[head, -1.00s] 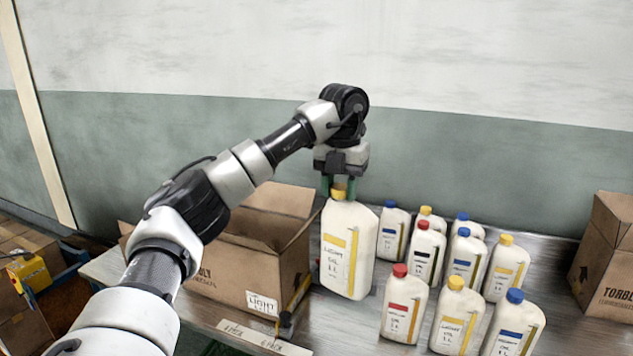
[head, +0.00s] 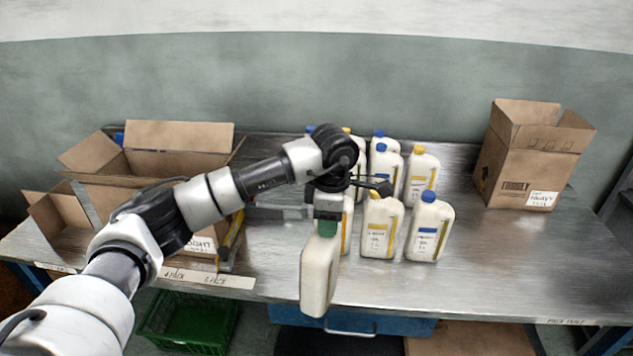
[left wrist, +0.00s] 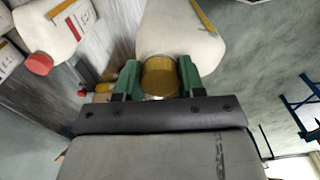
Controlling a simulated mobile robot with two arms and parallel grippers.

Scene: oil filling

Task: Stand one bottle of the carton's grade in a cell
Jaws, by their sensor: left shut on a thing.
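My left gripper (head: 327,228) is shut on the neck of a white bottle (head: 319,272), which hangs slightly tilted in front of the bottle group, near the table's front edge. The left wrist view shows its yellow cap (left wrist: 160,76) between the green fingertips. An open carton (head: 150,165) stands at the left; its cells cannot be made out. Another open carton (head: 520,160) with a white label stands at the right. Standing bottles include a yellow-capped one (head: 380,228) and a blue-capped one (head: 430,228). My right gripper is out of view.
More bottles stand behind, partly hidden by my arm; a red-capped one (left wrist: 45,35) shows in the left wrist view. A smaller open carton (head: 60,212) is at the far left. The metal table (head: 510,265) is clear at front right. A green crate (head: 187,318) is below.

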